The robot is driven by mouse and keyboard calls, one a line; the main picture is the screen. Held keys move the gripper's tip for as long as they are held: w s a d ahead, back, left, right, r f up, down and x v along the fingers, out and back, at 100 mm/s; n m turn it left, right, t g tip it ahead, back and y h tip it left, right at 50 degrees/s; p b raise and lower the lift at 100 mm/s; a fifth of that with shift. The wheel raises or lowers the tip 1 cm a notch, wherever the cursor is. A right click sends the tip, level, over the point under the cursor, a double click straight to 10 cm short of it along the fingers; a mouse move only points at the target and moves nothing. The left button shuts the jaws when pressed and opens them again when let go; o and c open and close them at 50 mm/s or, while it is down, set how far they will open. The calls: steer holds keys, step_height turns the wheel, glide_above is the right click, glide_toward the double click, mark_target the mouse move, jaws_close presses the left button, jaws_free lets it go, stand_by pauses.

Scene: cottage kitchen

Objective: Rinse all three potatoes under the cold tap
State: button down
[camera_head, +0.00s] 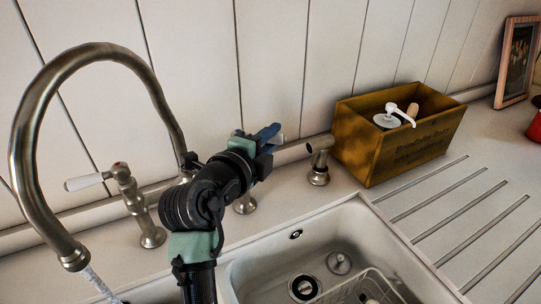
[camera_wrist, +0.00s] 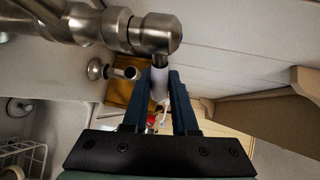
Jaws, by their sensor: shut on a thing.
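My gripper (camera_head: 268,140) is beside the cold tap, behind the sink. In the wrist view its two dark fingers (camera_wrist: 172,95) are shut on the tap's white lever handle (camera_wrist: 159,84). The cold tap's metal body (camera_wrist: 150,34) is above it there; in the head view only its base (camera_head: 245,205) shows clearly past my arm. Water (camera_head: 99,284) runs from the curved spout (camera_head: 75,258) at the lower left. A pale brownish thing (camera_head: 371,301) shows at the bottom edge in the wire rack; I cannot tell if it is a potato. No potato is clearly visible.
The white sink (camera_head: 345,225) holds a wire rack (camera_head: 352,288). The hot tap (camera_head: 132,200) with its white lever stands left of my arm. A short metal fitting (camera_head: 318,165) and a wooden crate (camera_head: 385,158) stand to the right. The grooved drainboard (camera_head: 460,210) is clear.

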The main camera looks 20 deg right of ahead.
steer(key=shift+s+a+f+m+g+h+b, duration=0.1)
steer(key=shift+s+f+m+g+h+b, duration=0.25)
steer(key=shift+b, duration=0.75)
steer(key=shift+r+m+g+h+b, duration=0.25)
steer(key=shift+g+h+b, duration=0.1)
steer(key=shift+b, duration=0.05)
steer(key=c, duration=0.7)
jaws_free()
steer(key=shift+a+r, duration=0.1)
steer(key=b+v, duration=0.1)
steer(key=v, duration=0.6)
steer(key=shift+s, duration=0.15)
steer(key=shift+a, duration=0.1)
